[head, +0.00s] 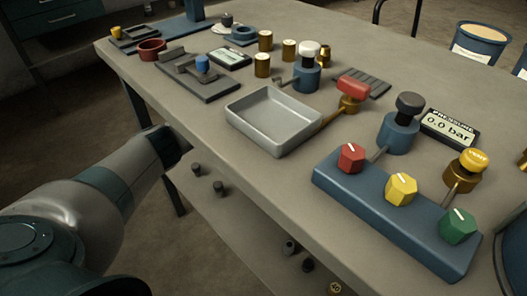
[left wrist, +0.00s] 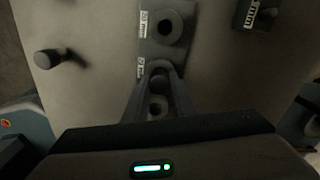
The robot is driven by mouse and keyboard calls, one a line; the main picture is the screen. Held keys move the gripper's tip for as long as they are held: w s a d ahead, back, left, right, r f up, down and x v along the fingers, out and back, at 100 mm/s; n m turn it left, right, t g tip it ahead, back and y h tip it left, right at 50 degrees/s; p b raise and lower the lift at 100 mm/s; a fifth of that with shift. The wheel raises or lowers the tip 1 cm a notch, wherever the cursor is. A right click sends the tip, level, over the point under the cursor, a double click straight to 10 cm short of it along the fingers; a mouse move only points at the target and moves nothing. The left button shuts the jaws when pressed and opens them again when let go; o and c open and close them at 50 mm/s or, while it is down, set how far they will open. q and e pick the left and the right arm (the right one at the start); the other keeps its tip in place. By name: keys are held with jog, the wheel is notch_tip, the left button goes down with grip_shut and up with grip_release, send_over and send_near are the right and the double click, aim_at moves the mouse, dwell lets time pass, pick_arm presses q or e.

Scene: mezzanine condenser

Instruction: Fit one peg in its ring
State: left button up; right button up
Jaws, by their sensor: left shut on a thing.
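In the left wrist view, my left gripper (left wrist: 160,70) has its fingers closed together on a small dark piece, probably a peg, mostly hidden by the fingers. Below the tips is a grey labelled strip (left wrist: 143,45) with a dark ring (left wrist: 166,27) beyond the fingers. Another dark round ring (left wrist: 157,106) shows between the fingers. A dark peg (left wrist: 48,58) sticks up to the left, apart from the gripper. In the head view my left arm reaches to the table's left edge and its gripper is hidden. My right gripper is in neither view.
The bench top (head: 300,165) carries a grey tray (head: 275,119), a blue block with coloured knobs (head: 370,217) and several valves. Dark knobs or pegs (head: 218,187) show below the bench edge. A second labelled dark block (left wrist: 258,14) sits at upper right in the wrist view.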

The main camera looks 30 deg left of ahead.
pick_arm(q)
jog(key=shift+f, duration=0.65)
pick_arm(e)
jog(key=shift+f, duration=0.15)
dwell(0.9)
pick_arm(q)
jog(key=o, duration=1.1)
jog(key=shift+r, duration=0.2)
notch_tip(320, 180, up, 5)
jog(key=shift+r+p, duration=0.15)
jog(key=shift+p, duration=0.5)
jog(key=shift+r, duration=0.85)
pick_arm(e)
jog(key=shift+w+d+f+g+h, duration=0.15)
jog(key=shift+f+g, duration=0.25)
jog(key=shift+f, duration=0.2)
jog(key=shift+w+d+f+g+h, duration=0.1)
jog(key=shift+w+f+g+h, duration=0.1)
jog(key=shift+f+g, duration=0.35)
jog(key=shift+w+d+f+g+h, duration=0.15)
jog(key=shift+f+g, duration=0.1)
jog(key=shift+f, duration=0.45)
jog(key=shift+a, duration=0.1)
